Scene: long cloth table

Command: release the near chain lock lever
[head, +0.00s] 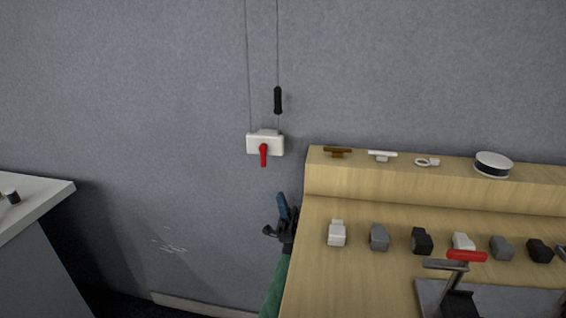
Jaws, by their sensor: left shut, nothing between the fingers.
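A small white chain lock box (277,146) is fixed to the grey wall, left of the wooden bench. Its red lever (263,155) points down across the front of the box. Two thin chains or cords run up from the box, and a black grip (278,100) hangs on the right one. My left gripper (283,212) is below and slightly right of the lever, apart from it, beside the bench's left edge. It is dark with a blue part, and it is shut and empty. My right gripper is not in view.
The wooden bench (340,285) fills the lower right. Several small blocks stand on it, with small fittings and a round white-and-black disc (493,164) on its raised back ledge. A pale counter (40,200) is at left. The wall around the lever is clear.

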